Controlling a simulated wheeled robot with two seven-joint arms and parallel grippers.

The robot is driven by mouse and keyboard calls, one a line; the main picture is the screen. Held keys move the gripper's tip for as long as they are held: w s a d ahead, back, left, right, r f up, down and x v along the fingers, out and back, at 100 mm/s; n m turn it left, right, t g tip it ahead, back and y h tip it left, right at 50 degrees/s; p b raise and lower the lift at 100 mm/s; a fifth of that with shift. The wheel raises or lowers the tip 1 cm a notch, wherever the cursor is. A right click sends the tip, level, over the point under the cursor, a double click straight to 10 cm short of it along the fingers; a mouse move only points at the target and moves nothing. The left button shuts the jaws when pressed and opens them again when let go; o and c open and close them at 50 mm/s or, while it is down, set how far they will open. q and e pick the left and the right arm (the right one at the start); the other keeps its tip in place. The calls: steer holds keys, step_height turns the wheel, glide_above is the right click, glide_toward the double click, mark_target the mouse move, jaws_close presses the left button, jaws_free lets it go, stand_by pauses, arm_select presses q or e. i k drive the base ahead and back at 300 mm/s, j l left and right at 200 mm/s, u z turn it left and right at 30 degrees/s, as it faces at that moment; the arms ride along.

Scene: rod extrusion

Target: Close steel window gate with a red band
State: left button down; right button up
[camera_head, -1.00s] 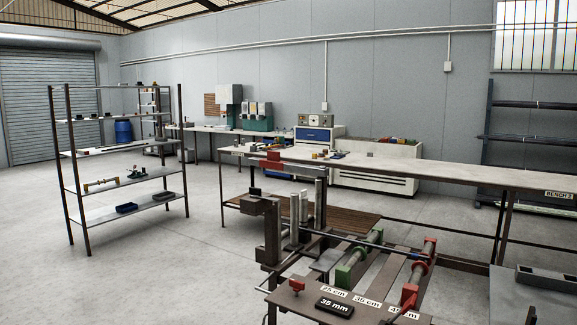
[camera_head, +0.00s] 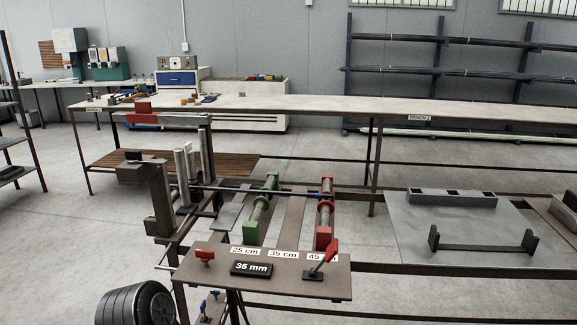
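A rig of dark steel frames stands in the middle of the head view. At its back left, a horizontal steel bar with a red band (camera_head: 143,118) and a red block (camera_head: 142,106) on top spans the upright posts. It may be the window gate, but I cannot tell from here whether it is open or shut. Neither of my grippers shows in the head view.
A front plate (camera_head: 310,272) carries length labels, a "35 mm" sign (camera_head: 251,268) and red handles. Green (camera_head: 251,232) and red (camera_head: 323,238) clamps stand behind it. A long bench (camera_head: 300,107) runs behind the rig. Open floor lies at left.

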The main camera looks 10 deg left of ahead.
mark_target(143, 114)
steer(key=j+z, duration=0.15)
steer(key=j, duration=0.5)
steer(key=j+z, duration=0.15)
steer(key=j, duration=0.45)
steer(key=j+z, duration=0.15)
steer(key=j, duration=0.5)
steer(key=j+z, duration=0.15)
steer(key=j, duration=0.5)
steer(key=k+j+z, duration=0.1)
steer(key=j, duration=0.5)
steer(key=k+j+z, duration=0.15)
steer(key=j, duration=0.45)
steer(key=i+j+z, duration=0.1)
steer(key=j+z, duration=0.25)
steer(key=j, duration=1)
steer(key=j+z, duration=0.35)
steer(key=j, duration=1.45)
steer(key=i+j, duration=0.15)
steer(key=j, duration=0.25)
